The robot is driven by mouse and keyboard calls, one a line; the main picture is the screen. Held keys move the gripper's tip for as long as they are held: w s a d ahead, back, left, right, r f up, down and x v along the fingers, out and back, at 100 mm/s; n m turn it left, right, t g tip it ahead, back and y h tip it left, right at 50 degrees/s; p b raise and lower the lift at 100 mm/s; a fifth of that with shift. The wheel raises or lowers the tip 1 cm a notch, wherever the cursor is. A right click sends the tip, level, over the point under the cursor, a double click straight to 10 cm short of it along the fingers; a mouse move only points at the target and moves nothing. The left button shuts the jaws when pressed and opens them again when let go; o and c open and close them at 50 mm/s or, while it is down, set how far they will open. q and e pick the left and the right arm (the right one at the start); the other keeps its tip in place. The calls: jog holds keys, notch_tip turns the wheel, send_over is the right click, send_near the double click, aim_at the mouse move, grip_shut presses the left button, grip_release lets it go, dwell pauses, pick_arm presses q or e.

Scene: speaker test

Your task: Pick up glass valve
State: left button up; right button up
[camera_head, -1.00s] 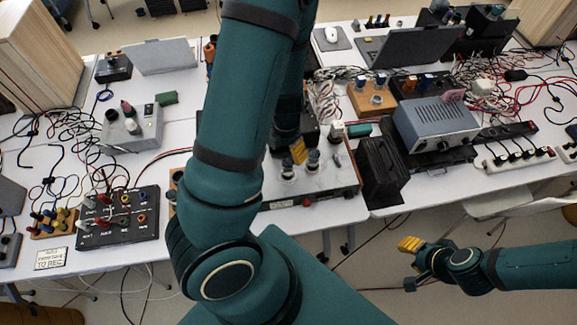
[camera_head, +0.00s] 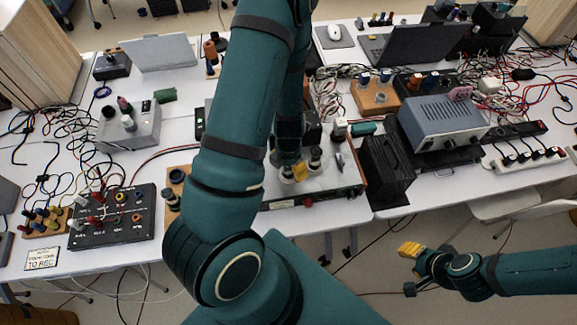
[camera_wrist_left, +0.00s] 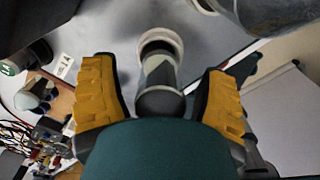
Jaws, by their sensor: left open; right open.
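A glass valve (camera_wrist_left: 160,72) with a pale ring at one end and a dark rounded body lies between the yellow fingers of my left gripper (camera_wrist_left: 160,95) in the left wrist view. Clear gaps show on both sides, and the fingers are apart. In the head view my left gripper (camera_head: 298,172) is low over the grey-topped unit (camera_head: 335,180), beside two dark-topped valves. One valve (camera_head: 315,156) is just right of it. My arm hides part of the unit. My right gripper (camera_head: 411,268) is open and empty, off the table's front edge at the right.
A black box (camera_head: 385,170) and a blue-grey metal device (camera_head: 442,122) stand right of the unit. A black socket panel (camera_head: 112,217) and tangled cables lie at left. A grey box with valves (camera_head: 130,127) stands behind them. A white power strip (camera_head: 522,160) is at far right.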

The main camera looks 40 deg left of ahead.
pick_arm(q)
grip_shut()
jog(key=shift+r, duration=0.1)
notch_tip(320, 180, up, 10)
jog(key=p, duration=0.3)
jog(key=shift+p, duration=0.35)
